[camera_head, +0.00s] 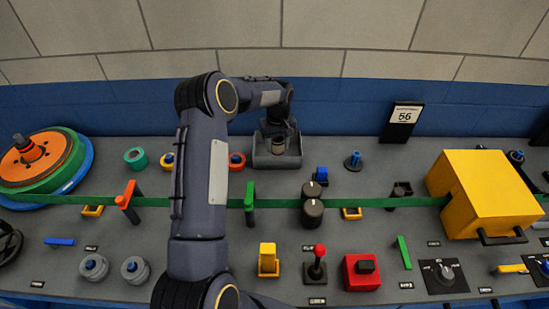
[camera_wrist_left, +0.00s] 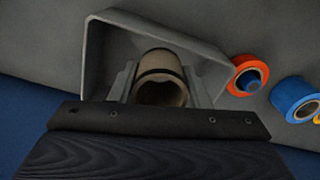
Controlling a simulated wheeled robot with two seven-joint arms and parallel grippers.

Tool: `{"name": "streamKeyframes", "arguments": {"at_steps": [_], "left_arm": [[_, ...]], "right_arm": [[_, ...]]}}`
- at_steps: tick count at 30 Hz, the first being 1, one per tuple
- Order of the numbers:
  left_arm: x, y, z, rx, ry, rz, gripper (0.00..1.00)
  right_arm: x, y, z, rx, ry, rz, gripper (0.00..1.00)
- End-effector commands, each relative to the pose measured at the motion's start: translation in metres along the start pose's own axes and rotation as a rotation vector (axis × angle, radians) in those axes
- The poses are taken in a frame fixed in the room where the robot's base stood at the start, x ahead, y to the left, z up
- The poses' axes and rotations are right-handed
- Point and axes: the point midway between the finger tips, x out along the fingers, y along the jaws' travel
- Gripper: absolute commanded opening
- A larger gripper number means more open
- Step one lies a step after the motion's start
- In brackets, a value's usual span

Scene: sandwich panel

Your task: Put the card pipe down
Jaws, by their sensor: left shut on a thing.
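The card pipe (camera_head: 278,148) is a short brown tube at the back of the panel. My left gripper (camera_head: 279,138) comes down from above and is shut on it. In the left wrist view the card pipe (camera_wrist_left: 161,68) sits between the two grey fingers of my left gripper (camera_wrist_left: 161,90), its open end facing the camera. The pipe is inside the outline of a grey open tray (camera_head: 262,163), whose wall also shows in the left wrist view (camera_wrist_left: 96,50). I cannot tell whether the pipe touches the tray floor. My right gripper is not in view.
An orange ring on a blue peg (camera_head: 237,161) stands left of the tray. A green strip (camera_head: 380,203) crosses the panel. A yellow box (camera_head: 480,195) stands far right.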

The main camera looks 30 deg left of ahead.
Motion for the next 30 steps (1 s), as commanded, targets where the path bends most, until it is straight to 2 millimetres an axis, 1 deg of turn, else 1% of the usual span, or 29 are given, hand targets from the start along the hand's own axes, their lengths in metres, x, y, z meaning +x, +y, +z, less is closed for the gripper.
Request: {"name": "streamKeyframes", "arguments": {"at_steps": [1,5,9,12,20,24,25,29,30], "left_arm": [[0.008,0.0,0.0,-0.001,0.0,0.001,0.2],[0.021,0.0,0.0,-0.001,0.0,0.001,0.2],[0.045,0.0,0.0,0.0,-0.001,0.0,0.2],[0.057,0.0,0.0,-0.001,0.0,0.002,0.2],[0.056,0.0,-0.001,-0.001,0.002,0.001,0.2],[0.061,0.001,-0.001,-0.001,0.002,0.002,0.2],[0.059,0.0,-0.001,-0.001,0.001,0.002,0.47],[0.059,0.0,-0.001,-0.001,0.001,0.001,0.64],[0.059,0.0,-0.001,-0.001,0.001,0.001,0.65]], "right_arm": [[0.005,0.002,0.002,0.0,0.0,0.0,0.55],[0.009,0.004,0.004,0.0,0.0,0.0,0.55],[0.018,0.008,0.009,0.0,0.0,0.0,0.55],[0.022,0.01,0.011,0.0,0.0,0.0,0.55],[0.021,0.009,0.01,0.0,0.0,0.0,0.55],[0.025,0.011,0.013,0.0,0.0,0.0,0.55],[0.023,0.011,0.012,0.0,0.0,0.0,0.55],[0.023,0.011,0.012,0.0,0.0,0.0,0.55],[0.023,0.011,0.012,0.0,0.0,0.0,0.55]]}}
